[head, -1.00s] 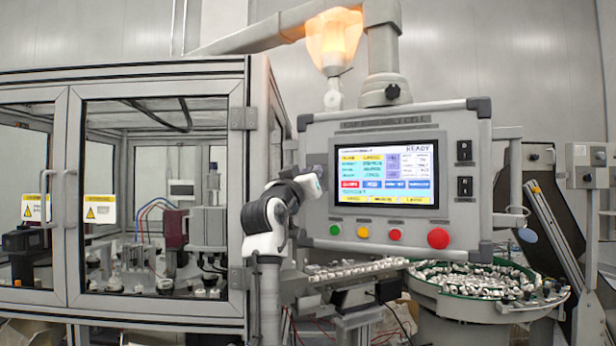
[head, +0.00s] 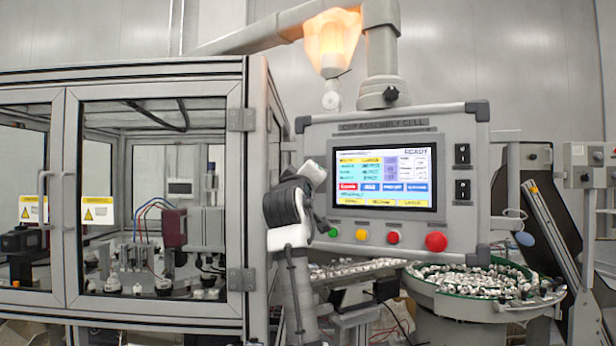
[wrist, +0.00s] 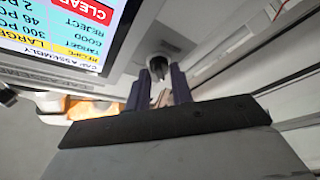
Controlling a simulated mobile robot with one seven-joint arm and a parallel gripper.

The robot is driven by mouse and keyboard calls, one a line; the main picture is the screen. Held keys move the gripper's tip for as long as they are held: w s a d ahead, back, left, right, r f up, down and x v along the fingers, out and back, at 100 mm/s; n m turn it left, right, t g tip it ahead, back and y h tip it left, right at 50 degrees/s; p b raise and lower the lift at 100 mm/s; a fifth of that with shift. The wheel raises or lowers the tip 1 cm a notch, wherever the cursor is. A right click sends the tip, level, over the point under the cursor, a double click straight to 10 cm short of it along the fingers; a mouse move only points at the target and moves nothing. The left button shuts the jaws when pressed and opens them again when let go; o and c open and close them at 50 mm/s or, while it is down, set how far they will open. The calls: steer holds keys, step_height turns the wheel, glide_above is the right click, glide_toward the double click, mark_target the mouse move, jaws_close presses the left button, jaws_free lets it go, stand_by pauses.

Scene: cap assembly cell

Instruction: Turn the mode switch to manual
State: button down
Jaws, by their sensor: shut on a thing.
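The control panel (head: 400,133) hangs in the middle of the head view, its lit screen (head: 383,176) reading READY. In the wrist view the screen (wrist: 60,35) is upside down. A dark round knob with a pale ring (wrist: 158,64), apparently the mode switch, sits on the panel beside the screen. My gripper (wrist: 160,82) has its two dark fingers shut on this knob. Its setting cannot be read. In the head view my arm hides the knob, and the fingertips do not show at the panel's left edge.
A green button (head: 333,231), a yellow one (head: 361,234) and a red one (head: 393,237) line the panel's bottom, with a larger red button (head: 436,242) at right. Two black switches sit right of the screen. A glazed cabinet (head: 150,75) stands close left.

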stand_by(0.4)
steer(key=c, duration=1.2)
jaws_free()
steer(key=shift+c, duration=0.2)
steer(key=shift+f, duration=0.1)
steer(key=b+v, duration=0.7)
steer(key=v, duration=0.6)
steer(key=shift+s, duration=0.4)
